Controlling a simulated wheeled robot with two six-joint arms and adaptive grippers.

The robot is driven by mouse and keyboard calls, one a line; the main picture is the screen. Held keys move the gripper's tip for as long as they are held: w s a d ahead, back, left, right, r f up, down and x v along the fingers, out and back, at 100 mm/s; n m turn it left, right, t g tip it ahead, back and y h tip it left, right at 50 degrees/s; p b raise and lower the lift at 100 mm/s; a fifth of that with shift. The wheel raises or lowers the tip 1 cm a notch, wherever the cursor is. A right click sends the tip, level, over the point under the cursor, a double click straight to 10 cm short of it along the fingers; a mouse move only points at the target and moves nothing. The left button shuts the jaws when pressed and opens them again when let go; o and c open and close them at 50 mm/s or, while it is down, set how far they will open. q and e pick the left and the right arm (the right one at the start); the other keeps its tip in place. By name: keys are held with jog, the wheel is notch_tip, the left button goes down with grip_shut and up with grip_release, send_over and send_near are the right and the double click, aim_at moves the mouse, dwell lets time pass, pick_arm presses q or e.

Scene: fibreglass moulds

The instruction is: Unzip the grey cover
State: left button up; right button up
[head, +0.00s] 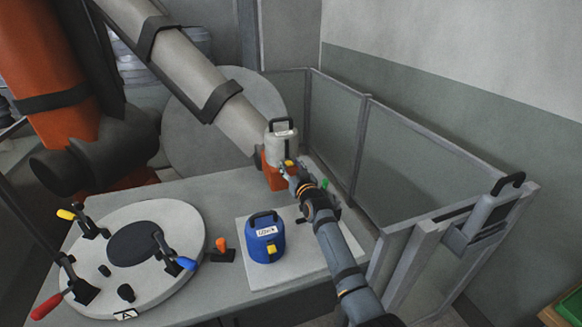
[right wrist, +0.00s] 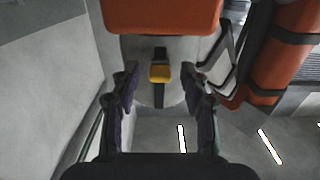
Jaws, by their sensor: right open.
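The grey cover (head: 283,146) is a pale, rounded, upright shape with a dark handle on top and an orange lower part, at the back of the table. A yellow pull (head: 290,163) is on its front. In the right wrist view the grey cover (right wrist: 140,88) shows a black strip with the yellow pull (right wrist: 160,73) on it. My right gripper (head: 296,172) is close in front of the cover. It is open, its fingers (right wrist: 160,85) on either side of the pull with gaps on both sides. My left gripper is out of view.
A blue container (head: 265,240) with a yellow tab stands on a pale board (head: 290,270). A round mould (head: 170,220) with several clamps lies at left. A fence (head: 400,160) runs behind at right. A large orange machine (head: 45,60) stands at back left.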

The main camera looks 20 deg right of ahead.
aim_at(287, 141)
grip_shut()
dwell(0.3)
notch_tip(287, 141, up, 8)
jog(key=p, duration=0.6)
jog(key=shift+f, duration=0.25)
jog(key=shift+c, duration=0.6)
grip_release()
jog(key=shift+o, duration=0.6)
